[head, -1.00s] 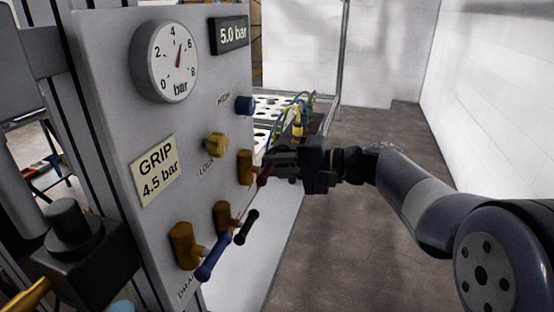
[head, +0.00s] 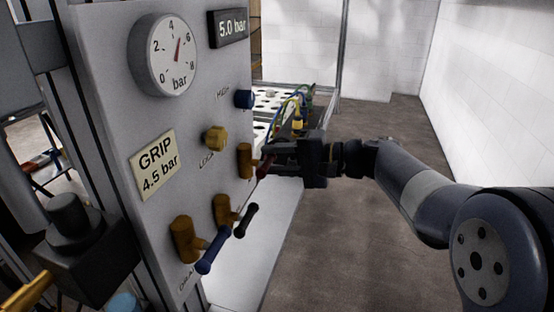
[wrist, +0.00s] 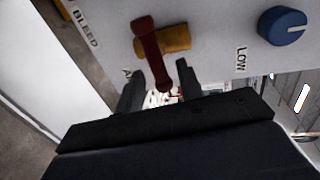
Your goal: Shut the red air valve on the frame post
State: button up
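The red valve lever (wrist: 150,55) sits on a brass body (wrist: 176,39) on the grey panel. In the wrist view its free end reaches down between the two fingers of my gripper (wrist: 159,88). The fingers are apart, with visible gaps beside the lever, so I see no grip on it. In the head view the red lever (head: 265,168) is partly hidden by my gripper (head: 282,153), which comes from the right beside the brass body (head: 245,160).
Below are a black-handled valve (head: 246,220) and a blue-handled valve (head: 213,249). A brass knob (head: 215,138) and a blue knob (head: 244,98) are above. The gauge (head: 163,53) reads about 5 bar. Cables and connectors (head: 298,112) lie behind my gripper. The floor at right is clear.

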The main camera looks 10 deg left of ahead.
jog(key=v, duration=1)
jog(key=shift+d+b, duration=0.35)
jog(key=shift+d, duration=0.05)
jog(key=shift+r, duration=0.1)
jog(key=x, duration=1.1)
jog(key=shift+s+p, duration=0.1)
jog(key=shift+p, duration=0.25)
jog(key=shift+d, duration=0.1)
jog(key=shift+d+r, duration=0.1)
